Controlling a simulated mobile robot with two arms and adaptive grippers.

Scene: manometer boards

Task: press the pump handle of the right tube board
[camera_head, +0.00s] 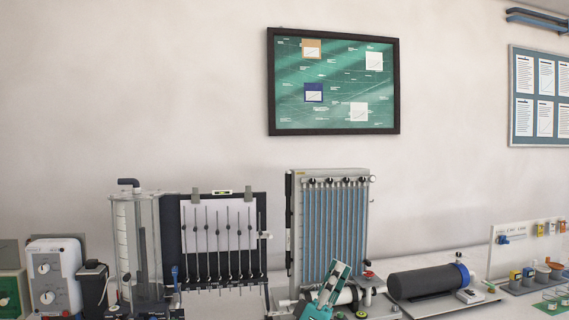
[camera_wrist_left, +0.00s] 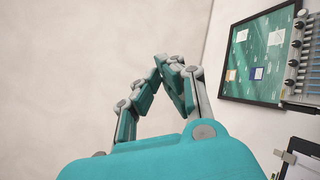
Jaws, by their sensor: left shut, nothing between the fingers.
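The right tube board (camera_head: 335,225) stands upright on the bench, a grey panel with several blue vertical tubes and a row of black knobs on top. Part of it shows at the right edge of the left wrist view (camera_wrist_left: 303,60). My right gripper is not in view.
A dark board with grey tubes (camera_head: 223,240) and a clear cylinder (camera_head: 138,250) stand to the left. A dark grey cylinder (camera_head: 425,282) lies to the right. A framed green board (camera_head: 335,85) hangs above. The bench front is crowded.

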